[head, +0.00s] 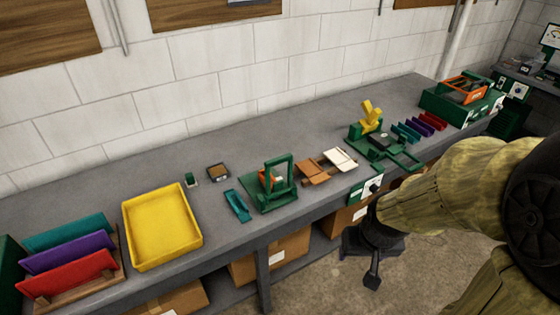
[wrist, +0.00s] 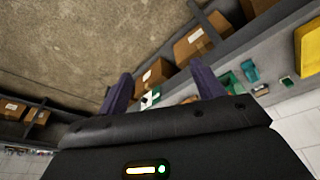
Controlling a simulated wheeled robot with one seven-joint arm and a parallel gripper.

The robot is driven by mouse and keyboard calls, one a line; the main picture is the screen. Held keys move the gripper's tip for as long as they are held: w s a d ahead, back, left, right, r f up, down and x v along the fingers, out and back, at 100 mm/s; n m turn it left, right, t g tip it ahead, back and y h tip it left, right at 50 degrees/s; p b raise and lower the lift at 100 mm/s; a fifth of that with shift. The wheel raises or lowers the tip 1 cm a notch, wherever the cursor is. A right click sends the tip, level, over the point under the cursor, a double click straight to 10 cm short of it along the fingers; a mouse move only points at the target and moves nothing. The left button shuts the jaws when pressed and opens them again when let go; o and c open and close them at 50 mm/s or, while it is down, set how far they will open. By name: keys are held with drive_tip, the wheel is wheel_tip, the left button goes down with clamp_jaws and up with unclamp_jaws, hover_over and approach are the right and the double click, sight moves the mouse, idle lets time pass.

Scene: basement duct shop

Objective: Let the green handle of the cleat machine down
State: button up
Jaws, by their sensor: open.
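A green machine (head: 272,190) with an orange part inside stands mid-bench; its green frame-like handle (head: 291,170) stands up. A second green machine (head: 372,138) farther right has a raised yellow lever (head: 370,115) and a green bar reaching toward the bench front. I cannot tell from labels which is the cleat machine. My gripper (head: 372,262) hangs in front of the bench edge, right of the first machine and apart from both. In the wrist view my gripper (wrist: 160,88) is open and empty; its right finger partly hides a green machine (wrist: 231,85).
A green-and-white control box (head: 364,190) sits at the bench front edge near my gripper. A yellow tray (head: 161,228), a teal piece (head: 237,206), brown plates (head: 313,171) and coloured strips lie on the bench (head: 225,228). Cardboard boxes (head: 270,257) stand below. The floor in front is clear.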

sight(280, 162)
drive_tip(key=o, duration=0.6)
drive_tip(key=w+f+t, duration=0.1)
drive_tip(key=w, duration=0.1)
drive_tip(key=w+f+b, duration=0.1)
drive_tip(key=w, duration=0.1)
drive_tip(key=w+f+n+t+b, duration=0.1)
drive_tip(key=w, duration=0.2)
drive_tip(key=shift+w+t, duration=0.1)
drive_tip(key=shift+t, duration=0.2)
drive_tip(key=w+a+f+n+t+y+b, duration=0.1)
drive_tip(key=w+a+n+t+y+b, duration=0.1)
drive_tip(key=w, duration=0.3)
drive_tip(key=w+a+n+t+y+b, duration=0.1)
drive_tip(key=w+a+t+y+b, duration=0.1)
drive_tip(key=w+a+t+y, duration=0.2)
drive_tip(key=w+a+f+n+t+y+b, duration=0.1)
drive_tip(key=w+a+n+t+y+b, duration=0.1)
drive_tip(key=w+a+t+y, duration=0.1)
drive_tip(key=shift+w+a+f+n+y, duration=0.2)
drive_tip(key=shift+w+a, duration=0.3)
drive_tip(key=shift+w, duration=0.35)
drive_tip(key=shift+w+a+f+n+y, duration=0.15)
drive_tip(key=shift+w+a+y, duration=0.15)
drive_tip(key=shift+w+a, duration=0.35)
drive_tip(key=shift+w+d, duration=0.15)
drive_tip(key=shift+w, duration=0.05)
